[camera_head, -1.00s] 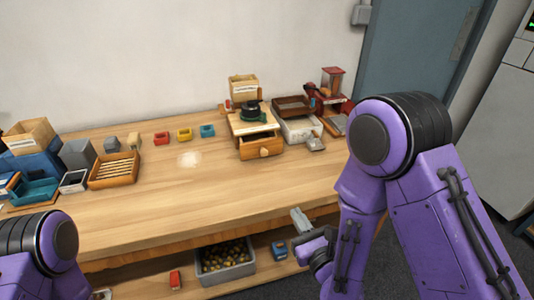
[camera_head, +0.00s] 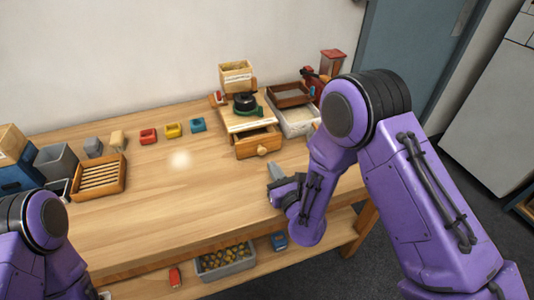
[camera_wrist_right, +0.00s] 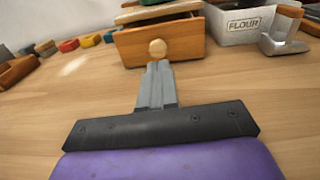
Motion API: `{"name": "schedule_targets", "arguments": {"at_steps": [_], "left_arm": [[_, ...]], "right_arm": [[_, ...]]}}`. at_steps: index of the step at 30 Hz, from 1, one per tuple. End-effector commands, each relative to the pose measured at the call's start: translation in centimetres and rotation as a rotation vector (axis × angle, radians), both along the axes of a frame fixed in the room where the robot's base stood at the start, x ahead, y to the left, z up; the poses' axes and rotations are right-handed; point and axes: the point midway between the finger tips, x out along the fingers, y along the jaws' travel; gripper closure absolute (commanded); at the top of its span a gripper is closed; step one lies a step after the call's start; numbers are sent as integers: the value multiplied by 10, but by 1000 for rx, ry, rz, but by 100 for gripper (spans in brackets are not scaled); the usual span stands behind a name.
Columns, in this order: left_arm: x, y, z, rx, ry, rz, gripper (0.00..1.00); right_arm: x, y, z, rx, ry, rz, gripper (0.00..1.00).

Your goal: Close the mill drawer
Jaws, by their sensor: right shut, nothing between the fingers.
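The wooden mill (camera_head: 240,115) stands toward the back of the table, with a black and green top part. Its drawer (camera_head: 259,145) sticks out at the front and is partly open, with a round pale knob (camera_head: 262,151). In the right wrist view the drawer front (camera_wrist_right: 180,42) and knob (camera_wrist_right: 157,48) lie straight ahead of the fingers. My right gripper (camera_head: 273,170) is shut and empty, low over the table in front of the drawer. In the right wrist view its fingertips (camera_wrist_right: 157,68) appear just below the knob; contact cannot be told. My left gripper is out of view; only its arm shows.
A white flour bin (camera_wrist_right: 238,24) and a metal scoop (camera_wrist_right: 283,34) stand right of the mill. Small red, yellow and blue trays (camera_head: 173,130) and a slatted wooden tray (camera_head: 99,177) lie left. The table middle is clear. A grey crate of chestnuts (camera_head: 225,264) sits on the lower shelf.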

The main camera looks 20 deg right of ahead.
Motion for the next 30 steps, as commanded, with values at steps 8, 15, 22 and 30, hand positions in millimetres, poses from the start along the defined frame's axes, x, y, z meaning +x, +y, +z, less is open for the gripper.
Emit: {"name": "schedule_targets", "arguments": {"at_steps": [8,15,22,30], "left_arm": [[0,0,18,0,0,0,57],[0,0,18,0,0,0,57],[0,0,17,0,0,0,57],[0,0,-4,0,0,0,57]], "right_arm": [[44,5,1,-1,-1,2,100],[51,6,-1,-1,-1,2,100],[53,5,-3,1,-1,1,100],[93,6,-5,5,-2,-2,100]]}}
